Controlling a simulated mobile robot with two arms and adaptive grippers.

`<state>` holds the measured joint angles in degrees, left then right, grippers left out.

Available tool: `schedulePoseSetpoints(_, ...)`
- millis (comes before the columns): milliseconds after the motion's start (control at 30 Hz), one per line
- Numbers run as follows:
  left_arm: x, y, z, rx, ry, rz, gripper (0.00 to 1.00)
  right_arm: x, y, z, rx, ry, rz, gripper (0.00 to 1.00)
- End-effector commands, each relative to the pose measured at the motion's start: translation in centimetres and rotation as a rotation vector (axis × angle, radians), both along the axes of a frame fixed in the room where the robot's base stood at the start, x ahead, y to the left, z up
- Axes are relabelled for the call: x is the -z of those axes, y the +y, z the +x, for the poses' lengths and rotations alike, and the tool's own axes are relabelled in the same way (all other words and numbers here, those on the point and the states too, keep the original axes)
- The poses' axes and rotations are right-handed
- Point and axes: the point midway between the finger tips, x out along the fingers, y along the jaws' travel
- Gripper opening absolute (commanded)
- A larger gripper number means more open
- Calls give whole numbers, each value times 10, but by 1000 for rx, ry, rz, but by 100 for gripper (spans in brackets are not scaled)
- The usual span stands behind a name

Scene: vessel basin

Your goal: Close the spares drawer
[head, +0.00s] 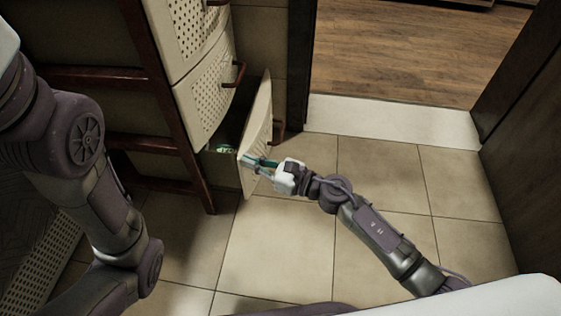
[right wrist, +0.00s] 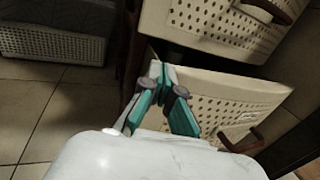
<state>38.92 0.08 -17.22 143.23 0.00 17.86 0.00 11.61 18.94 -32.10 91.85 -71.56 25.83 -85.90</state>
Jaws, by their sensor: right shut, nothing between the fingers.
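The spares drawer appears to be the lowest one, with a cream perforated front (head: 258,125) standing pulled out from the cabinet. A small greenish item (head: 227,149) shows inside it. In the right wrist view the drawer's front (right wrist: 225,92) lies just beyond the fingers, with a dark gap above it and a brown handle (right wrist: 243,142). My right gripper (head: 250,161) is shut and empty at the lower part of the drawer's front. Its teal fingers (right wrist: 162,72) meet at the drawer's left end; I cannot tell whether they touch it. My left gripper is out of view.
Closed drawers (head: 203,92) with brown handles stand above in a dark red frame (head: 165,95). A doorway with a pale sill (head: 390,121) lies behind to the right. The tiled floor (head: 300,240) is clear. A perforated basket (right wrist: 50,45) stands at the left in the wrist view.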

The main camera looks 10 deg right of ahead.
Motion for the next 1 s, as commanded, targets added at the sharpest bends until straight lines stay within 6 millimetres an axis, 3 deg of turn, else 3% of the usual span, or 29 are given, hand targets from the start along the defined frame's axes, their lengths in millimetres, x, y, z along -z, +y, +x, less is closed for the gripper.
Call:
schedulePoseSetpoints(200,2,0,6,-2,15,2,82,0,41,12,0,-1,0,0)
schedulePoseSetpoints(400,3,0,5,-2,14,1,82,0,60,18,1,0,0,0)
schedulePoseSetpoints(1000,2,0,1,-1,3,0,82,1,67,20,1,0,0,0)
